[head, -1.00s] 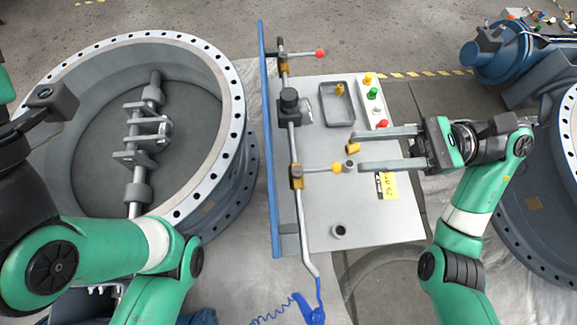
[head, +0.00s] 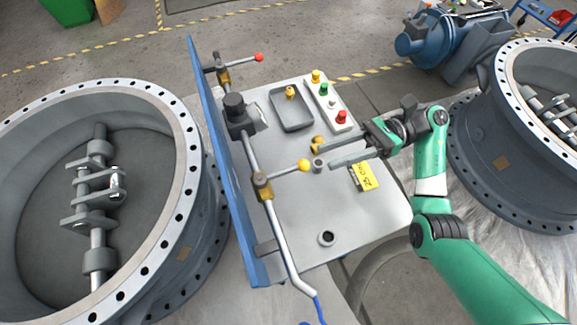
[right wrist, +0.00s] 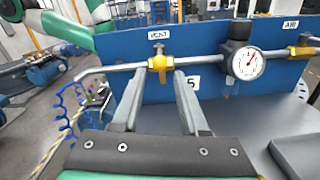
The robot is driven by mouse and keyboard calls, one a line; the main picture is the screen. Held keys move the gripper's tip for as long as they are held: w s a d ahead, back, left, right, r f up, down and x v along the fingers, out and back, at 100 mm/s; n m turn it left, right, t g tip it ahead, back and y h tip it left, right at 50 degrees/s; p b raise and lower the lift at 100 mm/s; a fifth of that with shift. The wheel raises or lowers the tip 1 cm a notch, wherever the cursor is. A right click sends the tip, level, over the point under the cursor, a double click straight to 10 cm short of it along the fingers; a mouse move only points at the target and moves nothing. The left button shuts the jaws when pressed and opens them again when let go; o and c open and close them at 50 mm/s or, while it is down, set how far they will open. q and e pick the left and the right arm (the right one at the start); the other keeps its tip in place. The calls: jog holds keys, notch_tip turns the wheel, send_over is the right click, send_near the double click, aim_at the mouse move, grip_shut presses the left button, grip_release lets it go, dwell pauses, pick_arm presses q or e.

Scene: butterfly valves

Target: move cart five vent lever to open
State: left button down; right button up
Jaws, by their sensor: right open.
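The vent valve (head: 262,187) sits on the pipe along the cart's blue panel. Its lever, ending in a yellow ball (head: 304,166), sticks out across the pipe toward my right gripper (head: 324,155). That gripper is open, with its fingertips just short of the ball. In the right wrist view the open gripper (right wrist: 163,100) points at the yellow vent valve (right wrist: 160,64), under a VENT label (right wrist: 158,35). The lever looks foreshortened there, so its exact angle is unclear. A "5" label (right wrist: 191,84) is on the panel, partly behind a finger. My left gripper is not seen.
A gauge (right wrist: 247,63) is on the pipe, with a red-knobbed lever (head: 258,57) farther along. A tray (head: 292,110) and button box (head: 330,105) occupy the back.

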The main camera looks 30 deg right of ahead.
aim_at(302, 165)
jog(key=a, duration=0.3)
jog(key=w+a, duration=0.1)
jog(key=a, duration=0.5)
jog(key=shift+w+a, duration=0.3)
jog(key=shift+a, duration=0.1)
grip_shut()
dwell(0.7)
